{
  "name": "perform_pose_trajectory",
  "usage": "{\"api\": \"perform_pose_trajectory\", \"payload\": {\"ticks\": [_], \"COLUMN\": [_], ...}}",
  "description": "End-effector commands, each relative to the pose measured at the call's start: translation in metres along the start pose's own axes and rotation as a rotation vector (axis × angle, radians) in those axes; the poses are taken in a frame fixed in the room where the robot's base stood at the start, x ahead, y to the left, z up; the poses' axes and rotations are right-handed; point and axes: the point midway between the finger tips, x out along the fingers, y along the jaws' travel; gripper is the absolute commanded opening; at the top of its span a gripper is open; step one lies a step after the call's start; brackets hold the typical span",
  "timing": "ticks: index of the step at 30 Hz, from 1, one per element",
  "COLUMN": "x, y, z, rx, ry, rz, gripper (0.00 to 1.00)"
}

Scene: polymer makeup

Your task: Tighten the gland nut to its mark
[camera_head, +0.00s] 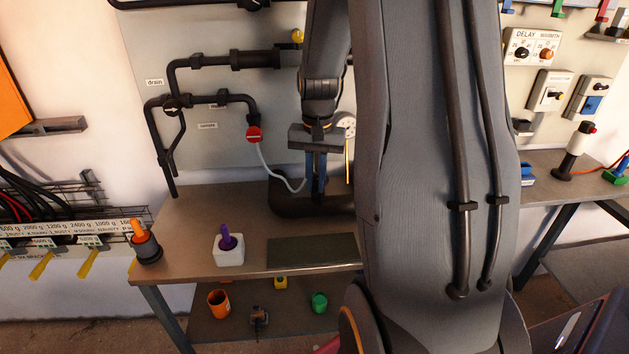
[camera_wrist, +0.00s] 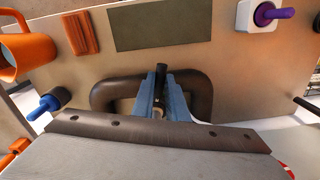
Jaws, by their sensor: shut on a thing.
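My gripper (camera_wrist: 161,84) points down over the bench, and its blue fingers are shut on a dark, rod-like piece (camera_wrist: 161,70). The piece stands up between the fingertips, with a tan part below it. In the head view my gripper (camera_head: 316,190) is low over a dark, rounded holder (camera_head: 285,195) on the bench. The holder also shows in the wrist view (camera_wrist: 101,97), around the fingers. I cannot tell whether the held piece touches it. I cannot make out the gland nut or its mark; my arm hides much of the head view.
A white block with a purple peg (camera_head: 229,255) and a dark green mat (camera_head: 312,252) are on the bench (camera_head: 190,220). A black cup with an orange handle (camera_head: 147,250) stands at the left corner. Pipes with a red valve (camera_head: 254,135) and a pale hose are behind.

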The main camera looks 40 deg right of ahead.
Motion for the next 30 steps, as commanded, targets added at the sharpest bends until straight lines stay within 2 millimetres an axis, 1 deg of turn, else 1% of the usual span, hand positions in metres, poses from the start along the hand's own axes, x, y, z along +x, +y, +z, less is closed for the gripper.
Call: {"api": "perform_pose_trajectory", "payload": {"ticks": [1, 4, 14, 17, 25, 30], "x": [-0.001, -0.001, -0.002, -0.010, -0.052, -0.072], "y": [-0.001, -0.001, -0.001, -0.001, -0.001, -0.001], "z": [-0.001, -0.001, -0.001, -0.001, -0.002, -0.001], "rx": [-0.001, -0.001, -0.001, -0.001, -0.001, -0.001], "ry": [0.002, 0.002, 0.002, 0.004, 0.007, 0.004], "rz": [-0.001, -0.001, -0.001, -0.001, -0.002, -0.001], "gripper": [0.14, 0.31, 0.32, 0.32, 0.32, 0.32]}}
